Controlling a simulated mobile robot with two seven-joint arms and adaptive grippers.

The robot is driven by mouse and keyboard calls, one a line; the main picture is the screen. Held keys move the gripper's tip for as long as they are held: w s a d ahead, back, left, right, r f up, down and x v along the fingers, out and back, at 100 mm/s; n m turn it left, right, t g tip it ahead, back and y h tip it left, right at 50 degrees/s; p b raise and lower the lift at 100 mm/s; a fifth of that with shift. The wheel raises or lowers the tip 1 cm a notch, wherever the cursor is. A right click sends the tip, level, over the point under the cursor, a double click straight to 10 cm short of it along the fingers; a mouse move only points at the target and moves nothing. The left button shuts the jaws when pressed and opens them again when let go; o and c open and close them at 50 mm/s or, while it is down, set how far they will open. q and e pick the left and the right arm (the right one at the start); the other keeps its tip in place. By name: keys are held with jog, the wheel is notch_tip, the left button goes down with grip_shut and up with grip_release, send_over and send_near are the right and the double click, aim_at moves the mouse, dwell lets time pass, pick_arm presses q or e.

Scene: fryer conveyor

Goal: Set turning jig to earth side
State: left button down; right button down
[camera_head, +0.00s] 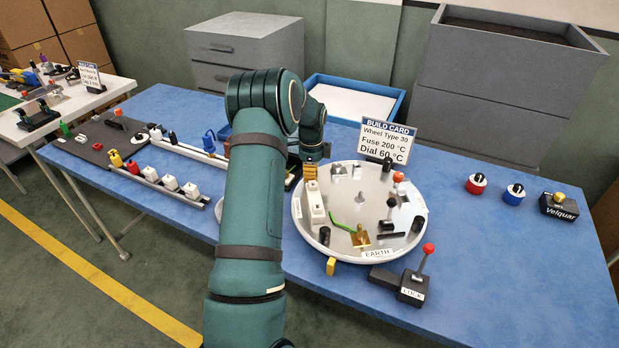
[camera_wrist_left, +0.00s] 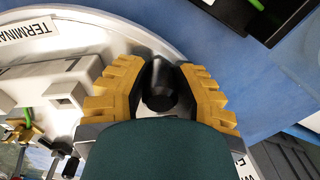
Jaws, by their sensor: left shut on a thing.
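The turning jig (camera_head: 345,215) is a round grey disc on the blue table, with parts mounted on top. Its EARTH label (camera_head: 377,253) faces the front edge, near a yellow marker (camera_head: 331,266). A TERMINAL label (camera_wrist_left: 24,32) shows at the rim in the left wrist view. In the left wrist view my gripper's yellow fingers (camera_wrist_left: 160,72) are shut around a black knob (camera_wrist_left: 159,86) at the rim. The lock lever (camera_head: 423,262) with a red ball stands at the disc's front right.
A build card (camera_head: 386,138) stands behind the disc. Red (camera_head: 476,184) and blue (camera_head: 514,195) round pieces and a black Velquar box (camera_head: 558,206) sit at right. Rails with small parts (camera_head: 170,185) lie at left. A blue-rimmed tray (camera_head: 398,106) is behind. The front right table is clear.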

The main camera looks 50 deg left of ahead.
aim_at(328, 167)
pick_arm(q)
jog(key=w+m+p, duration=0.1)
jog(key=w+m, duration=0.1)
jog(key=w, duration=0.1)
jog(key=w+m+p, duration=0.1)
jog(key=w+m, duration=0.2)
jog(key=w, duration=0.1)
jog(key=shift+w+d+m, duration=0.2)
jog(key=shift+w+m, duration=0.2)
jog(key=shift+w, duration=0.2)
jog(key=shift+w+d+m, duration=0.15)
jog(key=shift+w+m, duration=0.25)
jog(key=shift+w, duration=0.2)
jog(key=c, duration=1)
grip_release()
notch_tip(328, 167, up, 12)
